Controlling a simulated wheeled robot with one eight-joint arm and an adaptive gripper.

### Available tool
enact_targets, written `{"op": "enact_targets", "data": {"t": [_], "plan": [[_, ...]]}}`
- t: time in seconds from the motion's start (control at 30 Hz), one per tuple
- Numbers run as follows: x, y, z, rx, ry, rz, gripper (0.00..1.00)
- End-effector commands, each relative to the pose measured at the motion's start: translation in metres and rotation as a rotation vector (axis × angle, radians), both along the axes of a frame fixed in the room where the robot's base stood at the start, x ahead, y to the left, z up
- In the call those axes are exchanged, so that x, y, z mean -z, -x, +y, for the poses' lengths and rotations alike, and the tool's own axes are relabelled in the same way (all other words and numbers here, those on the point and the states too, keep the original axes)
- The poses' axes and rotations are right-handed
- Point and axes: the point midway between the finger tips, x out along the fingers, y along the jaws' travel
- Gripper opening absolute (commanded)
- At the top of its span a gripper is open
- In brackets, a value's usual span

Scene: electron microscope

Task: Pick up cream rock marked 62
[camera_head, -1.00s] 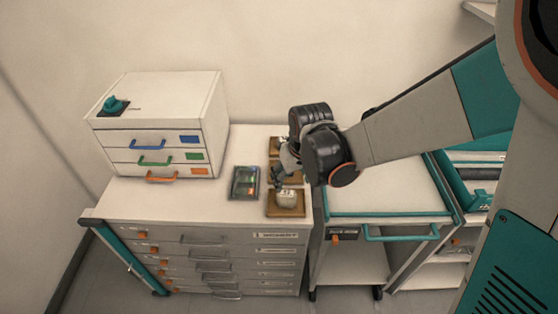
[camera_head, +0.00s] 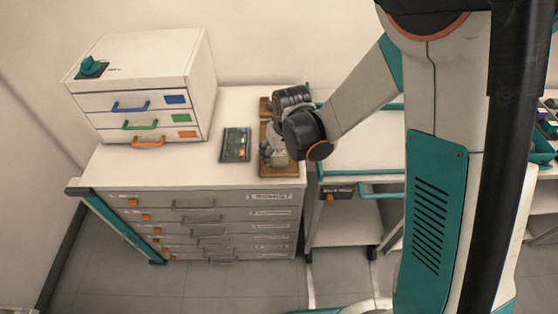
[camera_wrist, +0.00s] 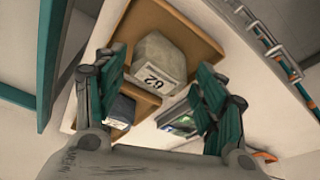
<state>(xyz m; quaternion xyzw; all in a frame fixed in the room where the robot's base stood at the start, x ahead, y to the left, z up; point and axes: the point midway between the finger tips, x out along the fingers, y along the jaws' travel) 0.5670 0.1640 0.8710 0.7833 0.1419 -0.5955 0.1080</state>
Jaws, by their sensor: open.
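The cream rock marked 62 (camera_wrist: 158,62) sits on a square wooden board in the wrist view, its white label facing my gripper. In the head view the rock (camera_head: 277,160) is partly hidden by my gripper. My gripper (camera_wrist: 163,92) is open, with a finger on each side of the view and the rock between and just beyond the fingertips. I cannot tell whether a finger touches it. In the head view my gripper (camera_head: 276,148) points down over the boards at the cabinet top's right side.
A dark rock (camera_wrist: 120,108) lies on a neighbouring board. A small screen device (camera_head: 236,145) lies left of the boards. A white drawer box (camera_head: 145,85) stands further left on the cabinet (camera_head: 200,175). A trolley (camera_head: 360,158) stands close at the right.

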Motion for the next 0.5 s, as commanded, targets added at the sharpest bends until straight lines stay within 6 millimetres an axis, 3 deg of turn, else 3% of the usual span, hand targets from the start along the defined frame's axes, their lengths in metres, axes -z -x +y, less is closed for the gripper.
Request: {"op": "enact_targets", "data": {"t": [0.03,0.13,0.4,0.5], "plan": [[0.012,-0.003,0.000,0.001,0.000,0.000,0.64],[0.024,-0.006,0.002,0.000,0.000,0.000,0.64],[0.027,-0.007,0.002,0.000,0.000,0.000,0.64],[0.027,-0.007,0.002,0.000,0.000,0.000,0.44]]}}
